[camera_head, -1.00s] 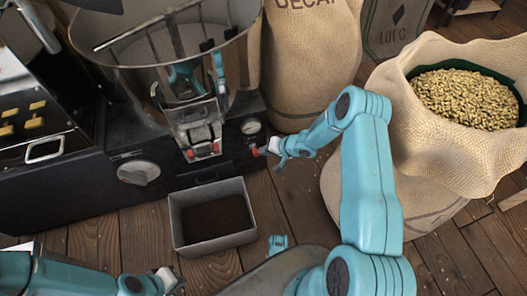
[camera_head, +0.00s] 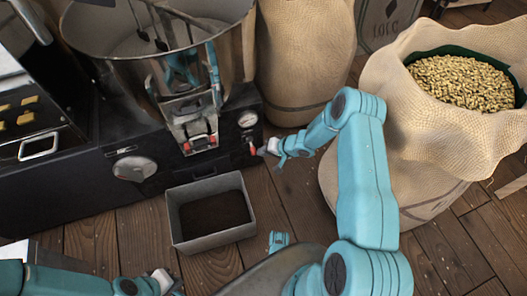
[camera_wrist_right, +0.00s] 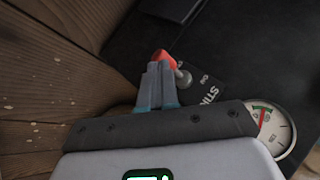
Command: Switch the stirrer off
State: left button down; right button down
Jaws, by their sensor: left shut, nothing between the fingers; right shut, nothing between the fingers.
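The stirrer switch (camera_wrist_right: 183,77) is a small metal lever with a red tip on the dark front panel of the machine. Labels reading "STIR" and "ON" (camera_wrist_right: 204,78) are beside it in the right wrist view. In the head view its red tip (camera_head: 253,149) shows just left of my right gripper (camera_head: 264,150). My right gripper is shut and empty, its fingertips (camera_wrist_right: 158,70) at or right by the red tip; contact is not clear. My left gripper (camera_head: 166,280) is shut and empty at the bottom left, away from the machine. Stirrer arms (camera_head: 150,25) show inside the round metal drum (camera_head: 105,70).
A gauge (camera_head: 248,119) is just above the switch, and a large knob (camera_head: 134,168) is further left. A metal bin (camera_head: 212,240) with dark contents stands on the floor in front. Burlap sacks (camera_head: 305,70) are to the right, one open with pale beans (camera_head: 465,83).

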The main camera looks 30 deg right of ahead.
jog(key=shift+r+p, duration=0.5)
jog(key=shift+r, duration=0.3)
jog(key=p+v, duration=0.6)
jog(key=v, duration=1)
jog(key=shift+r, duration=0.15)
